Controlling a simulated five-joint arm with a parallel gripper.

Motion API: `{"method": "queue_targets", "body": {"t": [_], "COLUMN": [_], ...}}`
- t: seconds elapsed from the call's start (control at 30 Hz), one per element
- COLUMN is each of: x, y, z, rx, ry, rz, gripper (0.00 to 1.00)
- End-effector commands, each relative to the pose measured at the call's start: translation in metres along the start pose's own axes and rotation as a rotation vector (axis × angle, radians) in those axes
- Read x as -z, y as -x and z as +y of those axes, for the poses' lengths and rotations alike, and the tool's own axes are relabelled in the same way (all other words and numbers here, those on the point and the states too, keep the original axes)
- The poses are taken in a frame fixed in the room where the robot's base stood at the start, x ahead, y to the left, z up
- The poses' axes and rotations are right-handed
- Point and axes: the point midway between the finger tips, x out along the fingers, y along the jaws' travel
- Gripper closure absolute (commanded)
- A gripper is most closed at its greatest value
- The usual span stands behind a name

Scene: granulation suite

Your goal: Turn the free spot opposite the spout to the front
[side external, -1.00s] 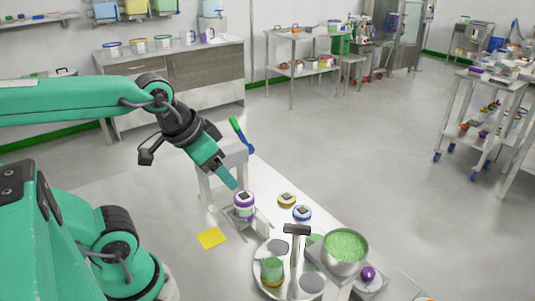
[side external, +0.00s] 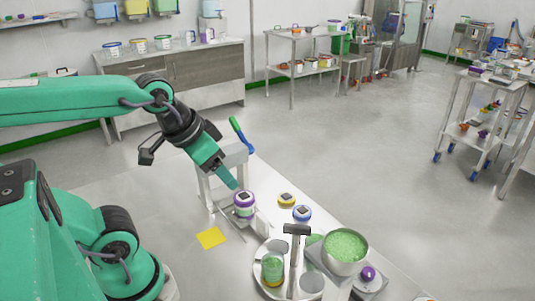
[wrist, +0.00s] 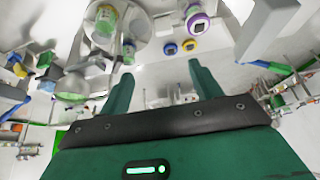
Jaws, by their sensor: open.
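A round pale turntable (side external: 262,284) stands at the front of the bench, with grey round spots (side external: 311,285) on it. A clear cup with green contents (side external: 272,265) stands on its left front part. Which part is the spout I cannot tell for sure. My gripper (side external: 232,184) is open and empty, above and just left of a purple-lidded jar (side external: 244,204). In the wrist view the open fingers (wrist: 162,78) show, with the turntable (wrist: 140,40) at the top left.
A steel bowl of green granules (side external: 345,248) stands right of the turntable, by a purple knob (side external: 368,274). Yellow-lidded (side external: 287,199) and blue-lidded (side external: 302,213) jars stand behind it. A grey stand with a blue-green lever (side external: 241,135) is near my gripper. A yellow note (side external: 211,238) lies left on clear bench.

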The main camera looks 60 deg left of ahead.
Motion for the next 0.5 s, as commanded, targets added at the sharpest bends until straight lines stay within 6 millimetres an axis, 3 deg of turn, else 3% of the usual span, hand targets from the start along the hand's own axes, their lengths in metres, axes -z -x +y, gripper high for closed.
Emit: {"method": "queue_targets", "body": {"t": [0.23, 0.4, 0.5], "x": [0.0000, 0.0013, 0.0046], "y": [0.0000, -0.0001, -0.0008], "z": [0.0000, 0.0008, 0.0030], "rx": [0.000, -0.002, -0.006], "ry": [0.000, -0.007, -0.026], "rz": [0.000, -0.004, -0.017], "gripper": [0.36, 0.64, 0.64]}}
